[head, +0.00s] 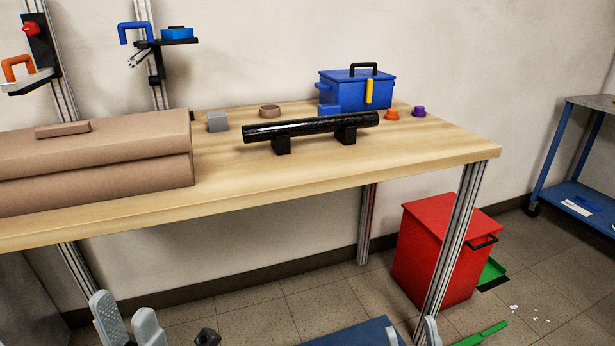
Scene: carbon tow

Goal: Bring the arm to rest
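My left gripper (124,308) shows at the bottom left edge, its two pale grey fingers apart with nothing between them. It is below the height of the table and in front of it. My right gripper (411,331) shows only by its fingertips at the bottom edge, right of the middle. Those fingertips are apart and hold nothing that I can see. A black carbon tube (312,127) lies across two black supports on the wooden table (310,165), well away from both grippers. The rest of both arms is mostly out of view.
A brown box (95,150) fills the table's left side. A blue toolbox (357,90) and several small blocks stand at the back. A red bin (440,250) stands under the right end. A blue cart (580,190) is far right. The table's front right is clear.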

